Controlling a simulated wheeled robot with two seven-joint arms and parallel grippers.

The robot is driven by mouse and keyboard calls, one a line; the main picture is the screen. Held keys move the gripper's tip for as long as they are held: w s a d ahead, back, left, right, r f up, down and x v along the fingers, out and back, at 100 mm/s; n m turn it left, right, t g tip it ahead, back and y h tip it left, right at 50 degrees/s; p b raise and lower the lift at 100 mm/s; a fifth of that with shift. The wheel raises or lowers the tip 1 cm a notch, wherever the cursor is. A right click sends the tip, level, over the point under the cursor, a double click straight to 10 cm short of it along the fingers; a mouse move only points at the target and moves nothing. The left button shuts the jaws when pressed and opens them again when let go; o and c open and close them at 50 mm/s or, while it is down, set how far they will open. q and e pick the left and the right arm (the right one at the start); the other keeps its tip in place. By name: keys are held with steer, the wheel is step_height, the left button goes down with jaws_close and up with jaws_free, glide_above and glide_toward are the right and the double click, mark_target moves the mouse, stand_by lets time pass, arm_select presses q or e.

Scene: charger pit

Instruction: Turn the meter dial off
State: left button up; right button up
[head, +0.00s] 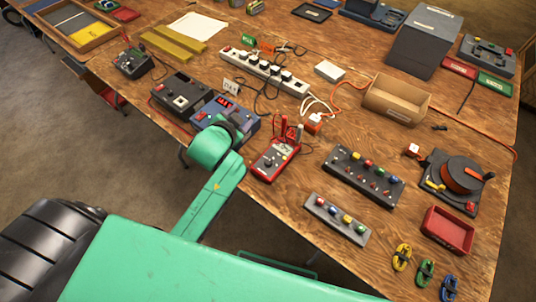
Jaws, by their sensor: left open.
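The red handheld meter (270,166) lies on the wooden workbench near its front edge. It has a dark face, and its dial is too small for me to read the setting. Red and grey upright pieces (285,129) stand at its far end. My left gripper (229,130) is at the end of the green arm, to the left of the meter and apart from it. It is open and holds nothing that I can see. It overlaps the front of a blue instrument with a red display (224,104); I cannot tell whether they touch. My right gripper is out of view.
Black boxes (181,95) stand left of the blue instrument. A white power strip (264,72) with cables lies behind. Button panels (362,176), a cardboard box (397,99) and a red tray (447,232) are to the right. Some bare bench shows right of the meter.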

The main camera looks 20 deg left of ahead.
arm_select(q)
steer(key=w+d+r+m+t+h, duration=0.25)
steer(key=d+r+m+h, duration=0.45)
steer(key=r, duration=0.5)
steer(key=w+d+r+m+t+h, duration=0.2)
steer(key=d+r+m+t+h, duration=0.25)
steer(key=d+r+m, duration=0.6)
steer(key=s+d+r+m+g+h, duration=0.1)
steer(key=s+d+m+g+h, duration=0.8)
steer(key=d+m+g, duration=0.65)
steer(key=m+g+y, duration=0.3)
steer(key=m+y, duration=1)
steer(key=y, duration=0.7)
glide_above(268, 161)
step_height(268, 161, down, 20)
step_height(268, 161, down, 13)
steer(key=p, duration=0.3)
steer(key=shift+r+p, duration=0.15)
steer(key=shift+p, duration=0.25)
steer(key=shift+f, duration=0.6)
jaws_close()
